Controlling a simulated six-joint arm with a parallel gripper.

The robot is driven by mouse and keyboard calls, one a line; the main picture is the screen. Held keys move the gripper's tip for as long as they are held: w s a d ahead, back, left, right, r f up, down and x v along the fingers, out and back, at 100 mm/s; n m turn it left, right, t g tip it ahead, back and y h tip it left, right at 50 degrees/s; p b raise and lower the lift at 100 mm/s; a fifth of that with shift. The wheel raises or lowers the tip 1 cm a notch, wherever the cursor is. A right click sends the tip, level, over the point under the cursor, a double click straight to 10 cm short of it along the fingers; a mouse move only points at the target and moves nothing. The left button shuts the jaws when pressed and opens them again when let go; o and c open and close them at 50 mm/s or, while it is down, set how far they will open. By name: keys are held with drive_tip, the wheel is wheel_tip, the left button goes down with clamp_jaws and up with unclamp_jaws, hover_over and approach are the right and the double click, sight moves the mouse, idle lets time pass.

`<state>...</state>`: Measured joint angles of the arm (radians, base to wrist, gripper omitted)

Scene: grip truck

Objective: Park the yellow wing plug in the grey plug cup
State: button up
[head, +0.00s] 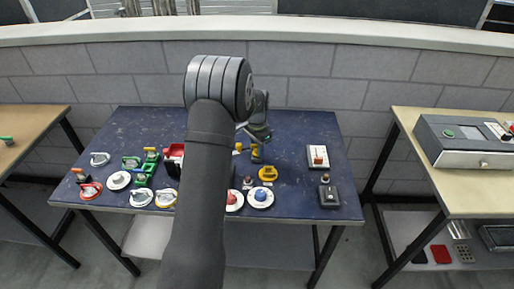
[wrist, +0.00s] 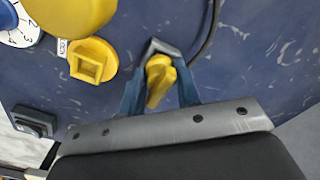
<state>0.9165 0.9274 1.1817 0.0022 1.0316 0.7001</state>
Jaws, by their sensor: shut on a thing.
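A yellow wing plug (wrist: 160,84) sits between the blue fingers of my gripper (wrist: 158,78) in the wrist view, and the gripper is shut on it. A dark grey angular piece (wrist: 160,47) shows just beyond the plug; it may be the grey plug cup, and I cannot tell whether the plug is inside it or above it. A yellow fitting with a square hole (wrist: 92,61) lies beside the gripper, apart from it. In the head view my arm hides most of the gripper; small yellow parts show near its end.
A large yellow part (wrist: 72,12) and a white dial with a blue knob (wrist: 18,28) are close to the gripper. A dark box (head: 329,195) stands at the right of the blue table (head: 303,225). Several coloured fittings crowd the left side. A dark cable (wrist: 208,38) runs nearby.

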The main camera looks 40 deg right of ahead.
drive_tip(key=shift+f, duration=0.45)
idle(0.8)
drive_tip(key=o, duration=1.4)
drive_tip(key=shift+r, duration=0.1)
drive_tip(key=shift+r, duration=3.65)
drive_tip(key=shift+f, duration=3.75)
